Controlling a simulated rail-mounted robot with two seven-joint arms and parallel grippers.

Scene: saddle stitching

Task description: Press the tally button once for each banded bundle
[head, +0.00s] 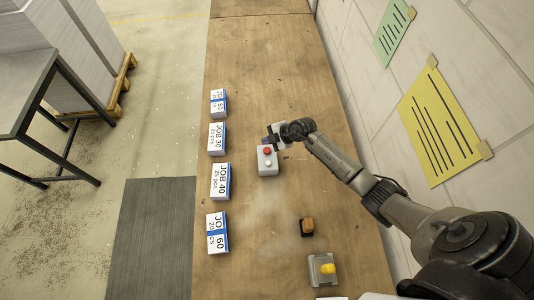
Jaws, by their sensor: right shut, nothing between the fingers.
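Several white bundles with blue bands stand in a column along the left edge of the wooden bench: JOB 50 (218,103), JOB 30 (217,139), JOB 40 (221,182) and JOB 60 (217,234). A light grey box (268,168) with a red button (267,151) and a pale round knob sits mid-bench. I cannot tell which control is the tally button. My right gripper (271,138) is shut and empty, at the far end of this box, close to the red button. Contact cannot be told. My left gripper is out of view.
The wall with green and yellow sheets bounds the right side. The far bench (262,50) is clear.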

